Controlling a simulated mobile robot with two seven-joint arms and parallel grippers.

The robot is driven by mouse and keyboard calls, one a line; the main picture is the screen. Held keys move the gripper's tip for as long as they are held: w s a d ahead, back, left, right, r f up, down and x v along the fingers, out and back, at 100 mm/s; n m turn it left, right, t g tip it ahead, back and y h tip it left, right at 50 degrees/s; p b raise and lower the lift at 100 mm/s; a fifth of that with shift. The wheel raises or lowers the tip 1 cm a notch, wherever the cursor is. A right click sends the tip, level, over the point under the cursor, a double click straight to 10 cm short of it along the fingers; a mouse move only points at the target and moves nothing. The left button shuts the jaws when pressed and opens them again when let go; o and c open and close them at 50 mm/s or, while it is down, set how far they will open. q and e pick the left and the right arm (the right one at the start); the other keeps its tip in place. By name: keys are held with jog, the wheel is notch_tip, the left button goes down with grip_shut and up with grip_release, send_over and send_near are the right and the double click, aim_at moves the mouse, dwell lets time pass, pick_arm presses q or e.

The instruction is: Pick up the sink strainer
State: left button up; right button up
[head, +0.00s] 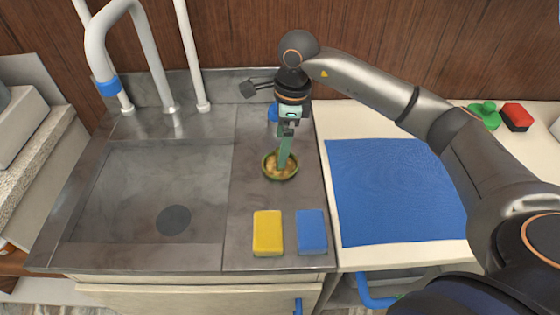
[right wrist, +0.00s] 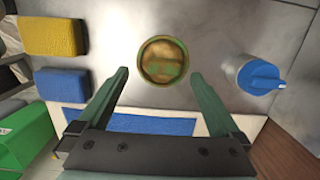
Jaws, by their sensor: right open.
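The sink strainer (head: 268,172) looks like a small round cup with a green rim and a brassy inside. It sits on the steel drainboard right of the basin. In the right wrist view the strainer (right wrist: 164,61) lies just beyond the fingertips, centred between them. My right gripper (head: 284,158) points down at the strainer, its green fingers overlapping it in the head view. In the right wrist view the gripper (right wrist: 159,74) is open and holds nothing. I cannot tell whether the fingertips touch the strainer. My left gripper is not in view.
A yellow sponge (head: 268,232) and a blue sponge (head: 311,231) lie in front of the strainer. A blue-capped bottle (right wrist: 258,75) stands close behind it. The basin (head: 150,190) is left, with a tall faucet (head: 150,60). A blue mat (head: 390,190) covers the right counter.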

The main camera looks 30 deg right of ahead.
jog(key=f, duration=0.4)
jog(key=shift+w+a+f+p, duration=0.1)
jog(key=shift+w+f+p, duration=0.25)
jog(key=shift+f, duration=0.05)
jog(key=c, duration=1.5)
